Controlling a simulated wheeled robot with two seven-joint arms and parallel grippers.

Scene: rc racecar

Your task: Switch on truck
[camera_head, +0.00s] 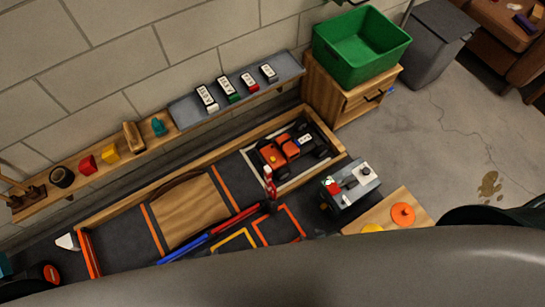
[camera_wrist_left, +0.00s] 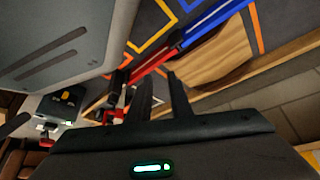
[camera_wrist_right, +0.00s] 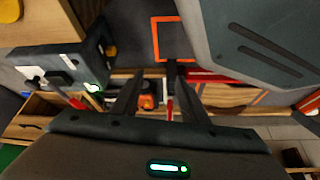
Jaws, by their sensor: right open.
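An orange truck-like vehicle (camera_head: 280,151) with dark wheels stands in a white-outlined square at the right end of the wood-edged track. In the right wrist view the orange vehicle (camera_wrist_right: 148,101) shows partly between the fingers, well beyond them. A grey box (camera_head: 350,192) with small red, green and white parts on top stands in front of it; it also shows in the right wrist view (camera_wrist_right: 62,72). My left gripper (camera_wrist_left: 159,76) is slightly open and empty above the track. My right gripper (camera_wrist_right: 159,76) is open and empty. No gripper fingers show clearly in the head view.
A blue and red bar (camera_head: 212,236) and a wooden ramp (camera_head: 186,210) lie on the track. A wall shelf (camera_head: 180,122) holds labelled blocks. A green bin (camera_head: 360,45) sits on a wooden cabinet (camera_head: 340,92). A small wooden table (camera_head: 425,212) bears an orange disc. My grey arm hides the foreground.

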